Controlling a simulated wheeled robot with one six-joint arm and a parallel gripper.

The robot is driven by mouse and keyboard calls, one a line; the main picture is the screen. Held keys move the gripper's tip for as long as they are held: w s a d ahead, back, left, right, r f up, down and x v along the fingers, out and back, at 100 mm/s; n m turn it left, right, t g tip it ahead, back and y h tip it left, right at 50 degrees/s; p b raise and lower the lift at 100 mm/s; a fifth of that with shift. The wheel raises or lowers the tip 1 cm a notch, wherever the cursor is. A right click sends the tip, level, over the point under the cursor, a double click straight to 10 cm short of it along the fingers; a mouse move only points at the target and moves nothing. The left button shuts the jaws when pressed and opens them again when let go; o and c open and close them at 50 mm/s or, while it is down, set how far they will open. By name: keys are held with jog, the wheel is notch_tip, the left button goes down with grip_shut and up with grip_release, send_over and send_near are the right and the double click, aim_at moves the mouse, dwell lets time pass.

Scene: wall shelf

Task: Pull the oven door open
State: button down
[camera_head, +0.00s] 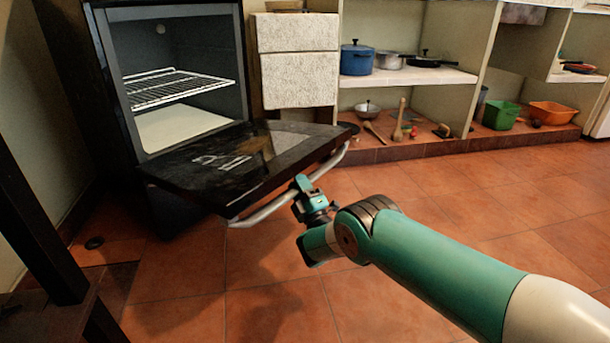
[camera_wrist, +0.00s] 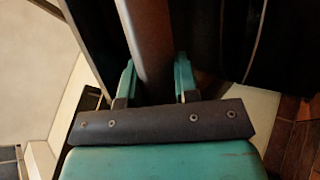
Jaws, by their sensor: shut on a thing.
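The black oven (camera_head: 196,28) stands at the left in the head view. Its door (camera_head: 240,163) is swung down and lies nearly level, so the cavity with a wire rack (camera_head: 175,86) shows. The metal door handle (camera_head: 268,209) runs along the door's outer edge. My gripper (camera_head: 303,189) is at the handle's middle, shut on it. In the wrist view the handle bar (camera_wrist: 150,50) passes between the two teal fingers (camera_wrist: 157,78).
Shelves (camera_head: 420,76) at the back hold a blue pot (camera_head: 357,58) and pans. A green bin (camera_head: 500,115) and an orange basin (camera_head: 552,112) stand lower right. A dark wooden post (camera_head: 35,230) is at the left. The tiled floor (camera_head: 430,190) before the shelves is clear.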

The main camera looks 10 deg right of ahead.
jog(key=shift+w+d+f+m+t+h, duration=0.1)
jog(key=shift+f+m+t, duration=0.1)
jog(key=shift+f, duration=0.35)
jog(key=shift+s+d+f+m+t+h, duration=0.1)
jog(key=shift+f+t, duration=0.1)
jog(key=shift+f, duration=0.3)
jog(key=shift+w+d+f+m+t+h, duration=0.1)
jog(key=shift+f+t, duration=0.1)
jog(key=shift+f, duration=0.35)
jog(key=shift+f, duration=0.1)
jog(key=c, duration=0.9)
grip_release()
jog(key=shift+a, duration=0.15)
jog(key=shift+s, duration=0.2)
jog(key=p+v, duration=0.5)
jog(key=v, duration=1.2)
